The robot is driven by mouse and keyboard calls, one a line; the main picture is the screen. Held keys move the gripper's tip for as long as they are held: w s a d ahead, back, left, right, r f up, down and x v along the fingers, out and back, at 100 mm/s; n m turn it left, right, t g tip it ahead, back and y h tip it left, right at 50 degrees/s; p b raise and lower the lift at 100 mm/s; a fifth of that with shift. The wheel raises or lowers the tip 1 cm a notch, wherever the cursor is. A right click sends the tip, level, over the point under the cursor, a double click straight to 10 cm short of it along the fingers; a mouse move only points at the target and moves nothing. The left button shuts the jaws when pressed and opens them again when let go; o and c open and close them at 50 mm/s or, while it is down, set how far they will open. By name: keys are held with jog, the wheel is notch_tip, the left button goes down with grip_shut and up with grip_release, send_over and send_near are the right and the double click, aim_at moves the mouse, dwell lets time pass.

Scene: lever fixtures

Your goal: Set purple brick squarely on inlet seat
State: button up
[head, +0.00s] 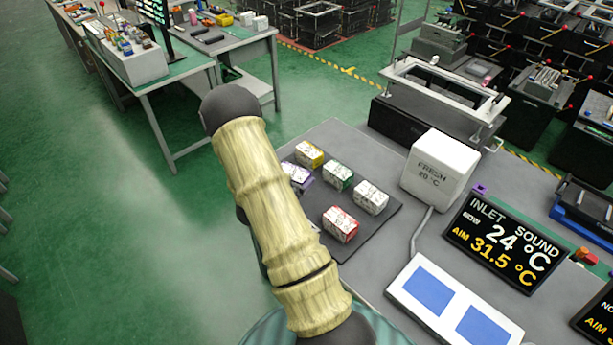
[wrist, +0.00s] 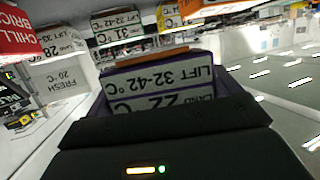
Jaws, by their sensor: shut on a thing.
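The purple brick (head: 297,174) shows in the head view at the left of the dark mat, partly hidden behind my arm. In the wrist view the purple brick (wrist: 160,78) fills the middle, with a white label reading "LIFT 32-42 °C" and "LAND 22 °C", upside down. My gripper (wrist: 165,104) is shut on it; my arm hides the gripper in the head view. I cannot tell whether the brick touches the mat. A black screen (head: 505,240) reads "INLET SOUND", now 24 °C, aim 31.5 °C. I cannot clearly make out the inlet seat.
A white "FRESH 20 °C" box (head: 440,170) stands to the right. A white panel with two blue pads (head: 452,305) lies in front.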

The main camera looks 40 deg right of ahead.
jog(key=w+a+f+n+t+y, duration=0.1)
jog(key=a+f+n+t+y, duration=0.1)
jog(key=a, duration=0.6)
jog(key=w+a+f+n+t+y, duration=0.1)
jog(key=a+f+n+t+y, duration=0.1)
jog(key=a+n+t+y, duration=0.2)
jog(key=w+a+f+n+t+y, duration=0.1)
jog(key=a+f+n+t+y, duration=0.2)
jog(key=a+n+y, duration=0.4)
jog(key=a, duration=0.7)
jog(key=shift+n+y, duration=0.3)
jog(key=shift+n, duration=0.1)
jog(key=shift+a, duration=0.15)
jog(key=shift+a+y, duration=0.3)
jog(key=shift+a, duration=0.3)
